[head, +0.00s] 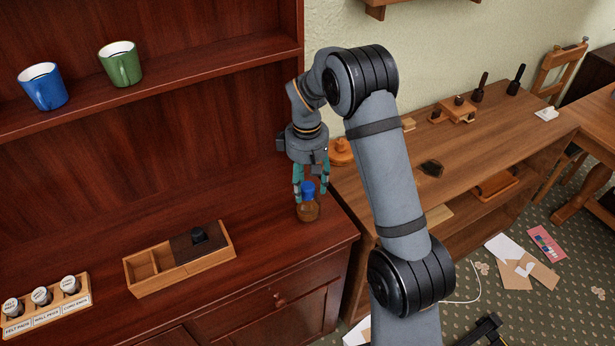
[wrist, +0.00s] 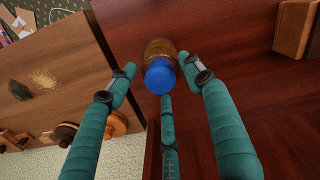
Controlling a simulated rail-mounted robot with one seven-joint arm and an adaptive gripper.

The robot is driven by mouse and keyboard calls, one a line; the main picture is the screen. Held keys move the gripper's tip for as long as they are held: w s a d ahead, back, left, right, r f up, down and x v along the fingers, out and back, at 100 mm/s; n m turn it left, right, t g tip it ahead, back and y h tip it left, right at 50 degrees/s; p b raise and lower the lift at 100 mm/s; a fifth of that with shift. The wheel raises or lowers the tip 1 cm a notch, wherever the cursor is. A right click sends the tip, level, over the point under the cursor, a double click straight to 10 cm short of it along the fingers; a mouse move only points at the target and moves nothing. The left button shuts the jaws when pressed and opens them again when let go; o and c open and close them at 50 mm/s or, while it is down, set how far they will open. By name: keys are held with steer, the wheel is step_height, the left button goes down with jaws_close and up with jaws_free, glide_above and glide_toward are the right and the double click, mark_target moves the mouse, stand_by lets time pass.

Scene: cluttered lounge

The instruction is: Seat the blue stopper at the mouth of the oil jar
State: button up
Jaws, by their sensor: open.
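The oil jar (head: 308,211) is a small brown jar standing on the dark red-brown cabinet top near its right edge. The blue stopper (head: 308,188) is at the jar's mouth; I cannot tell how deep it sits. In the wrist view the blue stopper (wrist: 159,76) shows from above, with the brown jar (wrist: 160,47) behind it. My gripper (head: 306,192) points down over the jar. Its teal fingers (wrist: 158,85) are open and spread around the stopper, with visible gaps between the side fingers and the stopper.
A wooden divided box (head: 147,285) with a dark lid stands left on the cabinet top. A rack of labelled jars (head: 45,312) is at far left. Blue (head: 43,87) and green (head: 120,65) mugs stand on the shelf above. A wooden bench (head: 462,145) adjoins on the right.

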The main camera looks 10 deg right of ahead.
mark_target(307, 185)
step_height(307, 185, up, 12)
stand_by(0.4)
steer(key=shift+f, duration=0.2)
step_height(307, 185, down, 12)
steer(key=shift+r, duration=0.15)
steer(key=shift+r+p, duration=0.3)
steer(key=shift+p, duration=0.1)
steer(key=shift+r, duration=0.1)
